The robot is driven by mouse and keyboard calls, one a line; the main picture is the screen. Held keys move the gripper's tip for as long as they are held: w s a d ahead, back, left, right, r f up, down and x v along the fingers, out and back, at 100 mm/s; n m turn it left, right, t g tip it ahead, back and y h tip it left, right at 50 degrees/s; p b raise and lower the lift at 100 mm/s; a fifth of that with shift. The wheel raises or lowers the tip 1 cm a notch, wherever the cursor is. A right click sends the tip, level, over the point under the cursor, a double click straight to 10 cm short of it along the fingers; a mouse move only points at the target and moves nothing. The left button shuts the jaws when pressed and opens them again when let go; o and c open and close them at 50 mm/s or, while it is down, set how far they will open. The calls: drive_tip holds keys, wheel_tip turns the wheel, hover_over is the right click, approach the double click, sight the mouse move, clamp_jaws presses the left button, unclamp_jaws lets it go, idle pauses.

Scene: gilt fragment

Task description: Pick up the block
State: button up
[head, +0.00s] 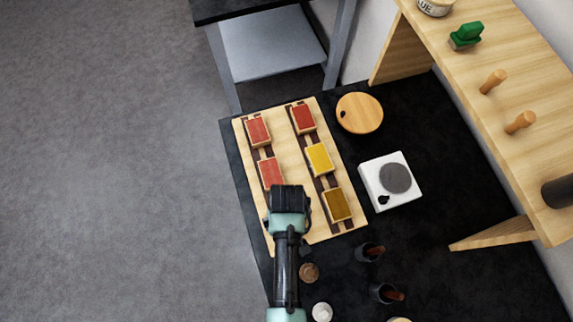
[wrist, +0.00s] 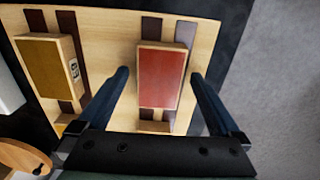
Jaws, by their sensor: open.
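Several wooden blocks with coloured tops sit in two rows on a light wooden board (head: 320,232) with dark strips. In the wrist view a red-topped block (wrist: 162,77) lies between the two fingers of my gripper (wrist: 160,75), with a gap on each side. My gripper is open and holds nothing. In the head view my gripper (head: 287,198) is over the near end of the left row and hides what is beneath it. Another red block (head: 270,172) shows just beyond it. A mustard block (head: 337,205) stands to its right; it also shows in the wrist view (wrist: 42,70).
A yellow block (head: 318,159) and two more red blocks (head: 258,131) share the board. To the right are a round wooden lid (head: 359,113) and a white square device (head: 390,182). Dark cups (head: 368,252) stand near right. A wooden shelf (head: 490,110) rises at the right.

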drive_tip(key=c, duration=1.4)
drive_tip(key=shift+r, duration=0.1)
